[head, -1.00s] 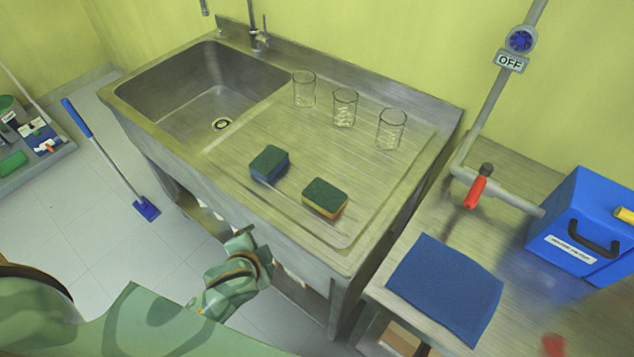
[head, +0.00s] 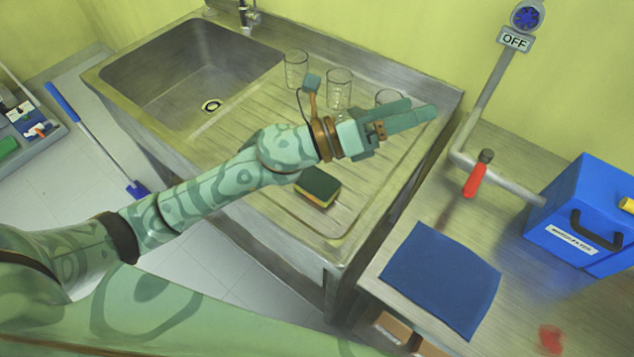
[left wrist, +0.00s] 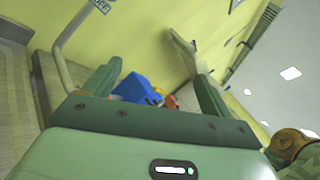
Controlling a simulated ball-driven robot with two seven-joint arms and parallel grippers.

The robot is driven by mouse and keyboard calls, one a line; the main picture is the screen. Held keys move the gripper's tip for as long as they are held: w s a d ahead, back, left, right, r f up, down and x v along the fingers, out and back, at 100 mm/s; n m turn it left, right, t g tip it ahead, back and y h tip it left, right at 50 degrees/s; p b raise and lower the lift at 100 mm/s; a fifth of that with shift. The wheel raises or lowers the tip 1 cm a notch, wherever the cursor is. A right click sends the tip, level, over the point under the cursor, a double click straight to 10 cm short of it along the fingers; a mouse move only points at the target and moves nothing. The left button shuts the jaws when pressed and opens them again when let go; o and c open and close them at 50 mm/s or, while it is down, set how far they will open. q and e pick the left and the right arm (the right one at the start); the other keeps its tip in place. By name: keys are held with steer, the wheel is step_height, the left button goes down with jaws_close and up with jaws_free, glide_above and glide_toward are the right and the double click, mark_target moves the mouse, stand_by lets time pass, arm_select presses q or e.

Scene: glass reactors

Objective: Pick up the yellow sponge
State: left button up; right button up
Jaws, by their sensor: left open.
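The yellow sponge (head: 318,187) has a dark green top and a yellow lower part. It lies on the ribbed drainboard (head: 352,217), near its front edge, below and beside my left forearm in the head view. My left gripper (head: 420,112) is open and empty. It reaches over the drainboard, past the sponge, and points right. In the left wrist view its two fingers (left wrist: 155,85) stand wide apart with nothing between them. The sponge is not in the left wrist view. My right gripper is not in view.
Three glass beakers stand at the back: left (head: 296,70), middle (head: 339,88) and right (head: 390,97), the last partly hidden by my gripper. The sink basin (head: 150,75) is at left. A blue cloth (head: 440,280) and blue box (head: 585,215) lie on the right bench.

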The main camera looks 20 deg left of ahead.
arm_select(q)
step_height(320, 180, down, 2)
steer(key=s+d+m+g, duration=0.1)
steer(key=d+m+g, duration=0.1)
steer(key=m+g, duration=0.55)
steer(key=m+g+y, duration=0.5)
steer(key=m+y, duration=0.5)
steer(key=y, duration=0.4)
glide_toward(315, 179)
steer(key=f, duration=0.1)
steer(key=s+d+f, duration=0.1)
steer(key=f, duration=0.1)
steer(key=shift+s+d+b, duration=0.2)
steer(key=shift+b, duration=0.1)
steer(key=shift+t, duration=0.25)
steer(key=shift+w+x, duration=0.2)
steer(key=shift+x, duration=2.8)
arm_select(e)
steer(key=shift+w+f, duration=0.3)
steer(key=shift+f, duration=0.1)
arm_select(q)
steer(key=shift+f+b, duration=0.25)
steer(key=shift+b, duration=0.1)
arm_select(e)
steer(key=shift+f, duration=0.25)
arm_select(q)
steer(key=c, duration=1.1)
